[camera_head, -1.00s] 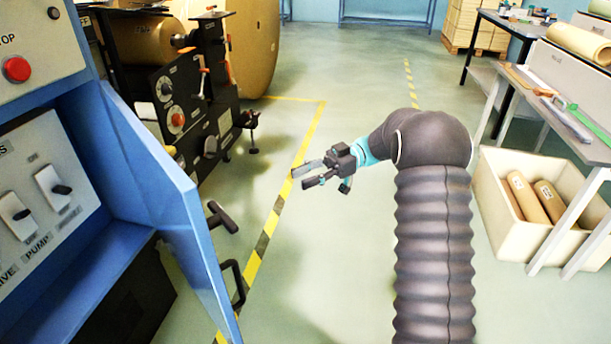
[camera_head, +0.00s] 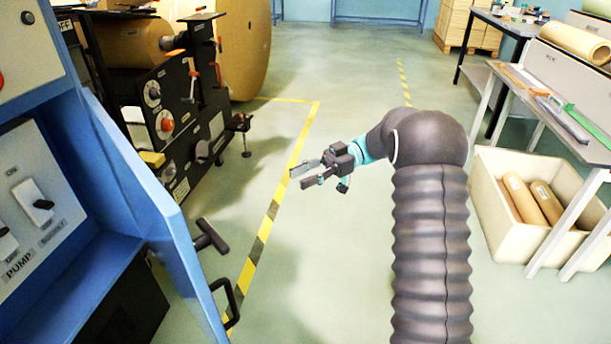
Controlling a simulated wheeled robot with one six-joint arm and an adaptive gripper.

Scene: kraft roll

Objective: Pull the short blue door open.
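The short blue door (camera_head: 158,210) stands ajar at the left, swung out from the blue cabinet (camera_head: 105,255) and seen nearly edge-on. A black T-shaped handle (camera_head: 211,237) and a black loop handle (camera_head: 228,303) stick out from its right face. My gripper (camera_head: 304,178) is up and to the right of both handles, over the floor, pointing left. Its two fingers are apart with nothing between them. It touches neither the door nor the handles.
Switches (camera_head: 33,203) sit on the cabinet's panel. A black machine (camera_head: 180,120) with levers and a large paper roll (camera_head: 245,45) stands behind the door. A cream bin (camera_head: 510,240) and a workbench (camera_head: 500,90) are at the right. The middle floor is clear.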

